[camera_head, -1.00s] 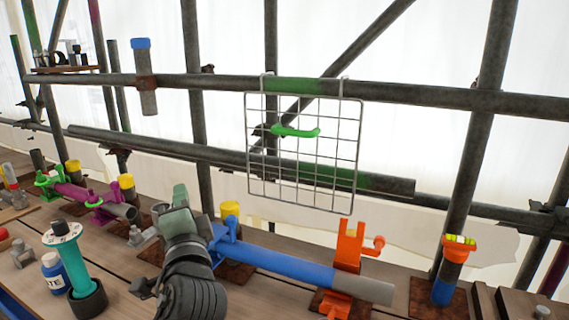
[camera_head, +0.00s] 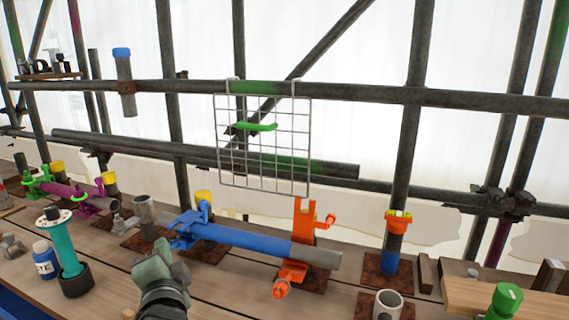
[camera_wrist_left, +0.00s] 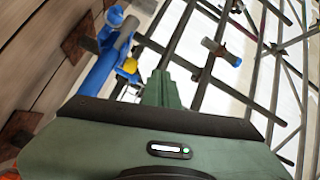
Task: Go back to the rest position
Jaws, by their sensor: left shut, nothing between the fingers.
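My left gripper (camera_head: 158,262) is green-grey and stands at the bottom centre-left of the head view, above the plank deck. Its fingers are shut with nothing between them; they also show in the left wrist view (camera_wrist_left: 162,90). A blue and grey tube (camera_head: 245,237) lies just beyond and to the right of it, held by a blue clamp (camera_head: 188,230) and an orange clamp (camera_head: 298,245). The gripper looks apart from the tube. My right gripper is not in view.
A teal spool-like post (camera_head: 66,248) and a white-labelled blue bottle (camera_head: 45,260) stand left of the gripper. A wire grid (camera_head: 262,175) hangs from the scaffold rail (camera_head: 360,92). A green-capped item (camera_head: 505,298) and a grey cup (camera_head: 387,305) stand front right.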

